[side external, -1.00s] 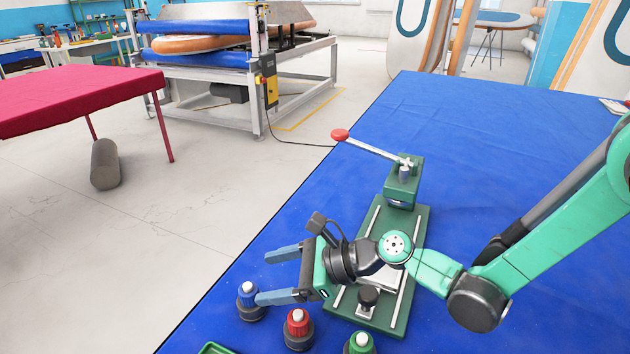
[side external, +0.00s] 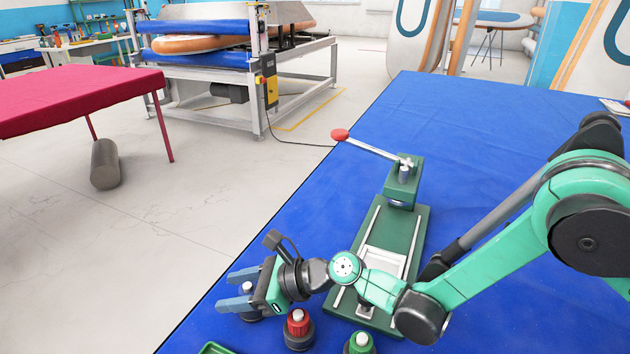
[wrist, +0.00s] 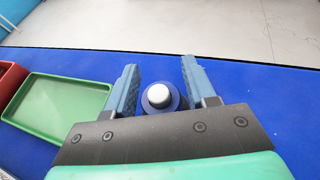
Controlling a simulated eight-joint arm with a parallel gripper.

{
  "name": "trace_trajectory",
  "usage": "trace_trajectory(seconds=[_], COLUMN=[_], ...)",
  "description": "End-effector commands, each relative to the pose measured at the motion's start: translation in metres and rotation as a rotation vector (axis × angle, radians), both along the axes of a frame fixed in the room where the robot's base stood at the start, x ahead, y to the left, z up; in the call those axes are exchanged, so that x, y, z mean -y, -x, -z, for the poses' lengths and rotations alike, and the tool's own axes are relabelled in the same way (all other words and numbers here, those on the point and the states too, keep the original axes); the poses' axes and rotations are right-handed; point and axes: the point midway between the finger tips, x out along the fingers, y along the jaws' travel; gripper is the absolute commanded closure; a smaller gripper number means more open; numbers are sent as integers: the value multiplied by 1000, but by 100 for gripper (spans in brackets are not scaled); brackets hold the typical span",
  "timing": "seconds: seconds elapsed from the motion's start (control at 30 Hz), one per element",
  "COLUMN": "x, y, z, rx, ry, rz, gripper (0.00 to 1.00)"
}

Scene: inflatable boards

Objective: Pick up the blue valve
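The blue valve (side external: 248,287), with a white top and dark base, stands upright near the left edge of the blue table. My gripper (side external: 230,289) is open and level, with one finger on each side of the valve. In the side view the near finger covers part of the valve. In the wrist view the blue valve (wrist: 158,97) sits between the two blue-grey fingers, near the palm, with visible gaps on both sides.
A red valve (side external: 299,322) and a green valve (side external: 360,344) stand to the right, close to my gripper. A green press (side external: 403,180) with a red-knobbed lever is behind. A green tray (wrist: 58,105) and a red bin (wrist: 9,82) lie left in the wrist view.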

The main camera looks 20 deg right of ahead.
Motion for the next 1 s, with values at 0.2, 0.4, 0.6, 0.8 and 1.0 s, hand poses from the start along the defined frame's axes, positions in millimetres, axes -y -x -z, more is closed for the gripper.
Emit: trace_trajectory(seconds=[0.2, 0.4, 0.6, 0.8, 1.0], x=[0, 0, 0, 0, 0], y=[0, 0, 0, 0, 0], z=[0, 0, -6, -30, -81], rx=[0, 0, 0, 0, 0], ry=[0, 0, 0, 0, 0], rz=[0, 0, 0, 0, 0], gripper=[100, 100, 100, 100, 100])
